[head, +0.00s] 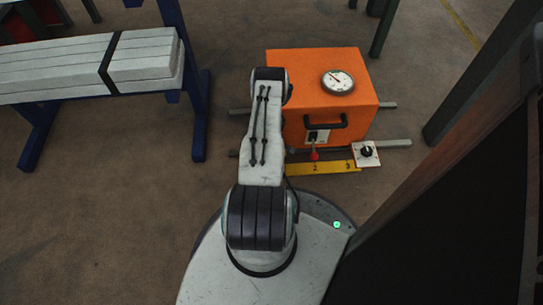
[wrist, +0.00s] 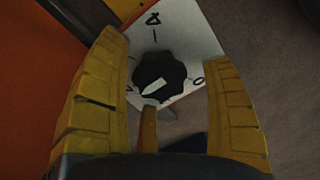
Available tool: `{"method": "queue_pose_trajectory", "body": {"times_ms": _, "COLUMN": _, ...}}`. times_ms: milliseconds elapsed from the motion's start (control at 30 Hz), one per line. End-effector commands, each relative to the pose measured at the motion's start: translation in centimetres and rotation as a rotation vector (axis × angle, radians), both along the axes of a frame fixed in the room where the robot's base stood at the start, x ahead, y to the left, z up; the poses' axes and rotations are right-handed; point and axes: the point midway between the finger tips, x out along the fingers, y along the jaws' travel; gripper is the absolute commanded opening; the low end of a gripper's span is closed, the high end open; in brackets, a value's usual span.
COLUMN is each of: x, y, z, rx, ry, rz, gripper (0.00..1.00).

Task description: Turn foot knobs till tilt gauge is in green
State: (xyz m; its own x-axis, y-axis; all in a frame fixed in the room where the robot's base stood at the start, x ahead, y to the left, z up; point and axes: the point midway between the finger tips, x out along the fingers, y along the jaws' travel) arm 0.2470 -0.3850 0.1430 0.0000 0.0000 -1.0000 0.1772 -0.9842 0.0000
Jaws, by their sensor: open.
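An orange box (head: 300,75) stands on the floor in the head view. Its round white tilt gauge (head: 338,81) is on top; the thin needle points up-left, and I cannot make out a green band. A black knob (head: 366,152) sits on a white plate at the box's front right. In the wrist view a black lobed knob (wrist: 160,78) with a white pointer sits on a marked white plate (wrist: 183,35). I cannot tell whether it is the same knob. My gripper (wrist: 165,55) is open, its yellow fingers on either side of this knob with gaps. The arm hides my gripper in the head view.
A yellow strip (head: 325,168) with numbers and a small red knob (head: 315,155) are at the box's front. Grey bars (head: 395,143) stick out at its sides. A blue stand with pale beams (head: 60,68) is at left. A dark panel (head: 450,210) stands close at right.

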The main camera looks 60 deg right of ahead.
Motion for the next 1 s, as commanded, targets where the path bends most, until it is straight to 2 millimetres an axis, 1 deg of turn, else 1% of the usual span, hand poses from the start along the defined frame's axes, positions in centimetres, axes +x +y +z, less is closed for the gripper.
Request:
{"method": "queue_pose_trajectory", "body": {"times_ms": 67, "x": 0.0, "y": 0.0, "z": 0.02, "rx": 0.0, "ry": 0.0, "rz": 0.0, "gripper": 0.74}}
{"method": "queue_pose_trajectory", "body": {"times_ms": 100, "x": 0.0, "y": 0.0, "z": 0.02, "rx": 0.0, "ry": 0.0, "rz": 0.0, "gripper": 0.76}}
{"method": "queue_pose_trajectory", "body": {"times_ms": 800, "x": 0.01, "y": 0.02, "z": 0.02, "rx": 0.0, "ry": 0.0, "rz": 0.0, "gripper": 0.14}}
{"method": "queue_pose_trajectory", "body": {"times_ms": 1000, "x": 0.02, "y": 0.02, "z": -0.06, "rx": 0.0, "ry": 0.0, "rz": -0.016, "gripper": 0.14}}
